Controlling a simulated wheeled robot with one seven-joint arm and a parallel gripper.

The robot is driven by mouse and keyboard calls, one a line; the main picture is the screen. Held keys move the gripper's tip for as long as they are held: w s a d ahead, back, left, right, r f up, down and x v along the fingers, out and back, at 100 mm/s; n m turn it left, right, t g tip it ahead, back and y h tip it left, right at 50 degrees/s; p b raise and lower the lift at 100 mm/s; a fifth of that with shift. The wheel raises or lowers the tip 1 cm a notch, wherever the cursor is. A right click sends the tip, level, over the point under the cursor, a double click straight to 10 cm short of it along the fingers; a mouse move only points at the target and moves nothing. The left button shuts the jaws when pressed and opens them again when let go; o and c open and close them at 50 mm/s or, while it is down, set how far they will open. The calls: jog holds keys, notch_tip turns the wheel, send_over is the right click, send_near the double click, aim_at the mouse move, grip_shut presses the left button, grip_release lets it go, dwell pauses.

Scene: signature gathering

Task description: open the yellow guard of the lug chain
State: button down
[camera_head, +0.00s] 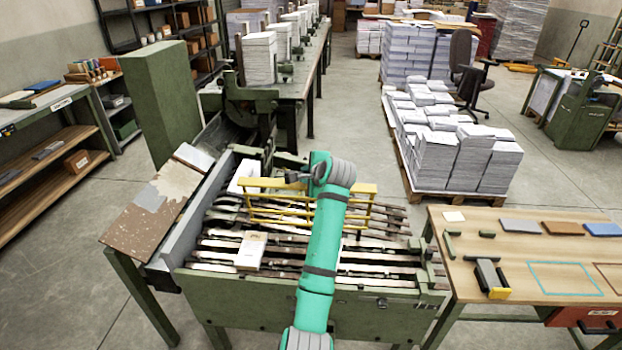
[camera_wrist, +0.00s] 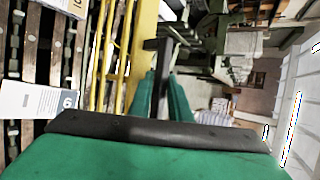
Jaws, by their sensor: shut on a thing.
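The yellow guard (camera_head: 262,184) is a barred frame standing across the lug chain, with a wide rail along its top edge. Its bars also show in the wrist view (camera_wrist: 142,42), left of the fingers. The lug chain (camera_head: 215,243) is a bed of long metal bars in a green frame. My gripper (camera_head: 296,177) is at the guard's top rail. In the wrist view its green fingers (camera_wrist: 161,95) are closed around a dark handle (camera_wrist: 157,46) beside the yellow rail. My teal arm hides part of the guard and chain.
A white paper section (camera_head: 250,250) lies on the chain, and another (camera_head: 243,177) lies behind the guard. A wooden-topped table (camera_head: 520,260) stands close at the right. A speckled side board (camera_head: 150,215) is at the left. Pallets of paper stacks (camera_head: 463,160) stand behind.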

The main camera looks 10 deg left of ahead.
jog(key=shift+a, duration=0.1)
jog(key=c, duration=1.8)
grip_release()
jog(key=shift+o, duration=0.2)
jog(key=shift+f, duration=0.1)
jog(key=shift+s, duration=0.1)
jog(key=v, duration=1.1)
jog(key=shift+w+r, duration=0.25)
jog(key=shift+f, duration=0.15)
